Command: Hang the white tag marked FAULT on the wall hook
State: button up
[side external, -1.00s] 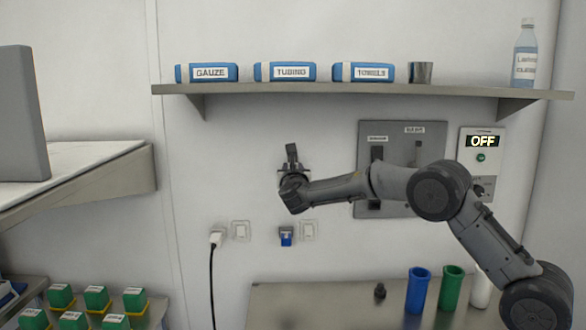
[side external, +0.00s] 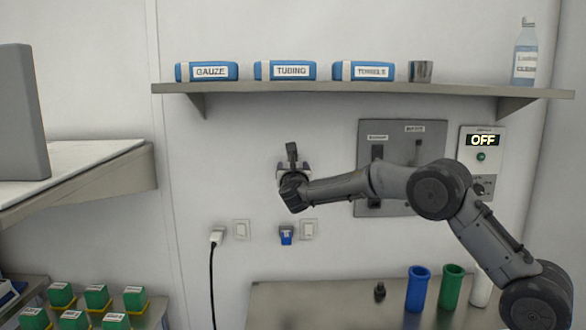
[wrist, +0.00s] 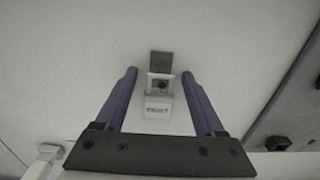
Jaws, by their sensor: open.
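The white tag (wrist: 157,108) shows in the wrist view between my two fingers, its printed face toward the camera. Its upper part, with a dark opening, lies at the hook, and it appears to hang there. The wall hook's dark backplate (wrist: 161,62) shows just above the tag, and in the side external view (side external: 292,150) it rises above my gripper. My gripper (wrist: 160,82) is open, with a finger on each side of the tag and gaps to both. In the side external view my gripper (side external: 293,168) hides the tag.
A shelf (side external: 350,89) with labelled blue packs runs above my gripper. A grey wall panel (side external: 431,150) is behind my arm. Below are a white plug (side external: 217,236) with a black cable and a blue plug (side external: 286,235). Blue and green cups (side external: 418,288) stand on the lower counter.

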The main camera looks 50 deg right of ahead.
jog(key=v, duration=1.4)
jog(key=s+d+r+m+g+h, duration=0.1)
jog(key=s+d+r+m+g, duration=0.1)
jog(key=s+d+r+m, duration=0.35)
jog(key=s+d+f+m+g+y, duration=0.1)
jog(key=s+d+m+g, duration=0.15)
jog(key=s, duration=0.55)
jog(key=s+d+f+m+g+y, duration=0.1)
jog(key=s+f+m, duration=0.15)
jog(key=s, duration=0.45)
jog(key=s+a+f+m+g+y, duration=0.1)
jog(key=s+a+f+m+y, duration=0.35)
jog(key=s+f+m, duration=0.4)
jog(key=s+a+f+m+y, duration=0.7)
jog(key=a+m, duration=0.1)
jog(key=a, duration=0.2)
jog(key=shift+s+a+f+g, duration=0.25)
jog(key=shift+a+f+g, duration=0.05)
jog(key=shift+a+g, duration=0.05)
